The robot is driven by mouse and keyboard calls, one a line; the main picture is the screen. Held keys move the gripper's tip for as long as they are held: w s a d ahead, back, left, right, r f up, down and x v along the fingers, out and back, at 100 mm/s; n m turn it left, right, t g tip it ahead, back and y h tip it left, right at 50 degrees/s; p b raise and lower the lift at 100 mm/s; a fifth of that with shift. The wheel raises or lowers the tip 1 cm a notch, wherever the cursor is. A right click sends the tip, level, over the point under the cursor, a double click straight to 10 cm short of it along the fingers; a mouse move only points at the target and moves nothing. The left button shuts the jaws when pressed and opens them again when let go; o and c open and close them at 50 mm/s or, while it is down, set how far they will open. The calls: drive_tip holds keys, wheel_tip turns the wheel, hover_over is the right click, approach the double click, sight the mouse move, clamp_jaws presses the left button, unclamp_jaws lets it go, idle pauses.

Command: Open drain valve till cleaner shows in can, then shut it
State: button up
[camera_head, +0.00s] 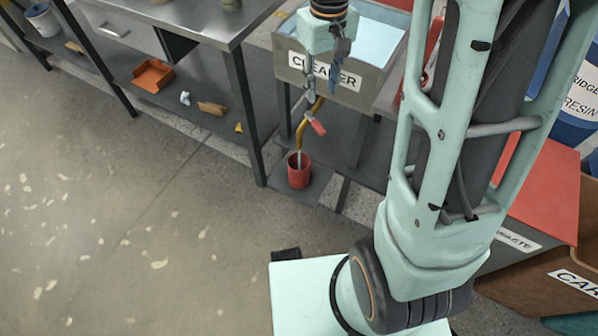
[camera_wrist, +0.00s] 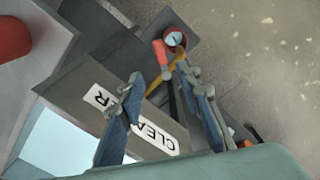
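The grey tank (camera_head: 285,72) labelled CLEANER holds pale blue liquid (camera_head: 372,42). A yellow drain pipe (camera_head: 301,128) runs down from it, with a red valve handle (camera_head: 317,127) sticking out at an angle. The handle also shows in the wrist view (camera_wrist: 160,52). A red can (camera_head: 299,175) stands under the pipe. In the wrist view, a pale bluish disc shows inside the can's rim (camera_wrist: 184,37). My gripper (camera_head: 322,92) hangs in front of the tank, above the handle. Its blue fingers are apart in the wrist view (camera_wrist: 160,72), with no object clearly held between them.
A metal table (camera_head: 190,15) stands left of the tank. Its lower shelf (camera_head: 118,65) carries an orange tray (camera_head: 153,75) and small scraps. A red-topped box (camera_head: 540,195) and a blue drum (camera_head: 575,125) stand at the right. The floor at the left is open.

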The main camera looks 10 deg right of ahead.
sight(319, 126)
drive_tip(key=shift+r+p, duration=0.15)
drive_tip(key=shift+p, duration=0.3)
drive_tip(key=p, duration=0.8)
drive_tip(key=shift+w+a+r, duration=0.15)
drive_tip(key=shift+w+a, duration=0.1)
drive_tip(key=shift+a, duration=0.1)
drive_tip(key=f+p, duration=0.2)
drive_tip(key=f, duration=0.2)
drive_tip(key=f+p, duration=0.2)
drive_tip(key=f, duration=0.2)
drive_tip(key=f+p, duration=0.2)
drive_tip(key=f, duration=0.2)
drive_tip(key=shift+s+d+f, duration=0.25)
drive_tip(key=shift+d+f, duration=0.05)
drive_tip(key=shift+d, duration=0.05)
drive_tip(key=shift+c, duration=0.3)
clamp_jaws()
